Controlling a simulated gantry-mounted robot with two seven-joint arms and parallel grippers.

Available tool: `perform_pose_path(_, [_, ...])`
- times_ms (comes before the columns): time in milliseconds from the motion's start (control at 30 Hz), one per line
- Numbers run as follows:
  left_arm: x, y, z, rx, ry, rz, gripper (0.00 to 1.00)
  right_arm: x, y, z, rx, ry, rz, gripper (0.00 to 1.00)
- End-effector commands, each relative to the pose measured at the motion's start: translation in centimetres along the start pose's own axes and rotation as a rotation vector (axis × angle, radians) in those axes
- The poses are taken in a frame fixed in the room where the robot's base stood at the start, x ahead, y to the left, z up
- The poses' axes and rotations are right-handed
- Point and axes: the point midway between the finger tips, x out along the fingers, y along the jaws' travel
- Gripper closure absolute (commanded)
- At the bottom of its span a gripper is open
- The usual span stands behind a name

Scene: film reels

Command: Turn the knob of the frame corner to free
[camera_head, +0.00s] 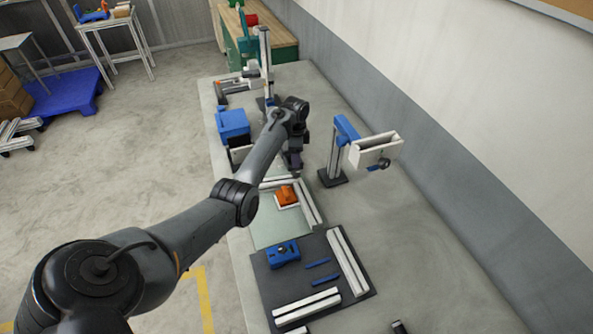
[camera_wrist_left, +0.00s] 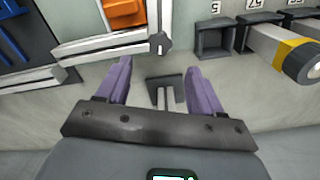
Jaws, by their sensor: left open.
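The frame corner is where two pale aluminium bars meet, with one bar (camera_head: 311,206) along the right side of the pale green mat. In the left wrist view, a small dark grey knob (camera_wrist_left: 160,43) sits at the end of the bars (camera_wrist_left: 105,43). Which setting it points to is too small to tell. My left gripper (camera_head: 294,169) is by the far end of the frame. Its two purple fingers (camera_wrist_left: 160,78) are open and empty, with the knob a little beyond the gap between them. My right gripper is not in view.
An orange block (camera_head: 287,195) lies inside the frame. A blue-topped stand (camera_head: 347,128) rises to the right. A dark tray (camera_head: 328,311) with bars and a blue block (camera_head: 284,252) is nearer. Numbered grey bins (camera_wrist_left: 215,40) show at upper right.

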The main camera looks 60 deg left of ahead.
Motion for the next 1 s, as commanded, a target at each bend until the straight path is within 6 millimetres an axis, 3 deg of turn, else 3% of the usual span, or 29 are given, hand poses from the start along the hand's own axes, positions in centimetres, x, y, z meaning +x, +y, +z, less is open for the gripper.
perform_pose_path(200, [3.9,0.1,0.1,-0.001,-0.003,0.003,0.34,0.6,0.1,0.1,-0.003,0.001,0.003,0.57])
perform_pose_path(433, [6.9,0.0,0.1,-0.001,-0.001,0.0,0.34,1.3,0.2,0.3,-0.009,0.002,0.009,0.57])
perform_pose_path(633, [8.1,0.0,0.1,-0.001,-0.001,0.0,0.34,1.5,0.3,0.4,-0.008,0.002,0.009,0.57])
perform_pose_path(967, [8.3,0.0,0.1,-0.001,-0.001,-0.001,0.34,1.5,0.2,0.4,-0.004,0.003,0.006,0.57])
perform_pose_path(1000, [8.3,0.0,0.1,-0.001,-0.001,-0.001,0.4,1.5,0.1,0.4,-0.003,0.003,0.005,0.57])
